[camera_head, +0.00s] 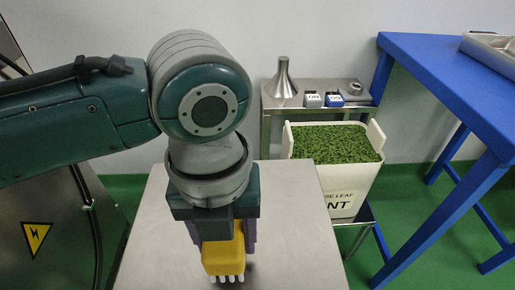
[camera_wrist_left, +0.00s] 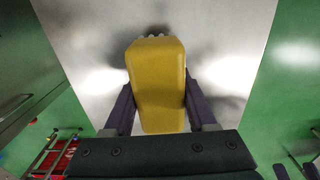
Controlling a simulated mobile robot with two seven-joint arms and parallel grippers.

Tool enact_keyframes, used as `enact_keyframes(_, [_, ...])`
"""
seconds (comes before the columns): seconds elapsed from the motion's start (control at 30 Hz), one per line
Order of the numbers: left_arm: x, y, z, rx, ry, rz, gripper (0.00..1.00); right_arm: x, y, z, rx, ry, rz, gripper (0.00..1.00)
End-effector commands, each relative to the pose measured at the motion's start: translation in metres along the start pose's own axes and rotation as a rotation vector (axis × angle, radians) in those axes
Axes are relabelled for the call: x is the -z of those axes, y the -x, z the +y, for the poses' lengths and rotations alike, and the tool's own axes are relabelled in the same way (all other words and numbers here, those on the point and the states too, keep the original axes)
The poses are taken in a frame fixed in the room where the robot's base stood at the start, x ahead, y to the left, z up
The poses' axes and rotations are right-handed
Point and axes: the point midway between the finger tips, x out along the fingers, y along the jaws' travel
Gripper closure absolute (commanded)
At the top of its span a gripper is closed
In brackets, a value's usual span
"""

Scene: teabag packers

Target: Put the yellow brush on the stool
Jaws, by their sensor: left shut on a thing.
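The yellow brush (camera_head: 222,259) is in my left gripper (camera_head: 222,243), bristles pointing down in the head view. It also shows in the left wrist view (camera_wrist_left: 158,85), with a dark finger on each side of it. The gripper is shut on the brush. Below is a flat steel top (camera_head: 290,225), which looks like the stool; it fills the middle of the left wrist view (camera_wrist_left: 235,40). The brush is over this top, its shadow close by. I cannot tell whether the bristles touch it. My right gripper is in neither view.
Behind the steel top, a white bin (camera_head: 334,182) of green leaf stands by a small steel stand (camera_head: 268,117) with a metal funnel (camera_head: 283,80). A blue table (camera_head: 440,75) is at the right. A steel cabinet with a warning sign (camera_head: 36,238) is at the left.

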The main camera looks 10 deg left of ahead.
Motion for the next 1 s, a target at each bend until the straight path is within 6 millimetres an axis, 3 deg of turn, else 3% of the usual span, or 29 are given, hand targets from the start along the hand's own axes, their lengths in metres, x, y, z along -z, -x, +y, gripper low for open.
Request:
enact_keyframes(0.03, [0.001,-0.013,0.0,-0.002,0.001,0.003,1.0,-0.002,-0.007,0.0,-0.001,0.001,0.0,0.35])
enact_keyframes(0.13, [0.0,-0.023,0.0,-0.001,0.0,0.001,1.0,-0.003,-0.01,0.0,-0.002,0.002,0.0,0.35])
enact_keyframes(0.53, [0.0,-0.027,0.0,0.0,0.0,0.0,1.0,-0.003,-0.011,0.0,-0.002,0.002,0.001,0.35])
enact_keyframes(0.57, [0.0,-0.027,0.0,0.0,0.0,0.0,0.42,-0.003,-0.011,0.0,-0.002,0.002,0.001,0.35])
enact_keyframes(0.8, [0.0,-0.026,0.0,0.0,0.0,0.0,0.15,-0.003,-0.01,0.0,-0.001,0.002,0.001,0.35])
enact_keyframes(1.0, [0.0,-0.026,0.0,0.0,0.0,0.0,0.13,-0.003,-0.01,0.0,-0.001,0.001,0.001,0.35])
